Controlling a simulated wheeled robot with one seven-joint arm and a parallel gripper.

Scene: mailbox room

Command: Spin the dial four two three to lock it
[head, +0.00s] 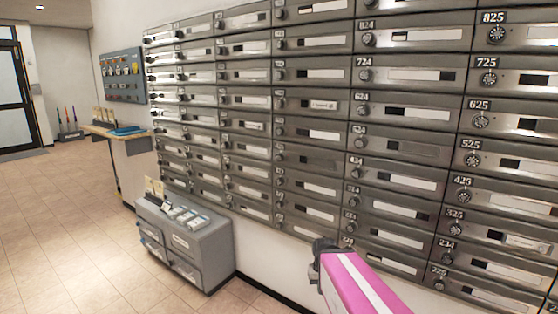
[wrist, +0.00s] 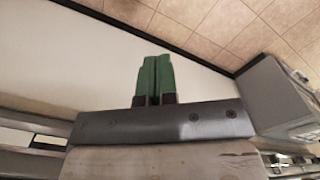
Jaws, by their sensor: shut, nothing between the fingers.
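The wall of grey mailboxes (head: 315,130) fills the middle and right of the head view, each box with a small round dial on its left side. Plates such as 424 and 425 are legible. In the column left of 424, the plates are too small to read. A dial (head: 278,157) there sits level with the 424 row, and I cannot confirm its number. My gripper's green fingers (wrist: 155,65) are together and empty in the wrist view, over the bare white wall and floor. The fingers cannot be made out in the head view.
A grey cabinet (head: 205,255) with small boxes on top stands on the floor against the wall at lower left. A counter (head: 115,132) and a dark key board (head: 122,75) are beyond it. The tiled floor (head: 60,220) at left is clear.

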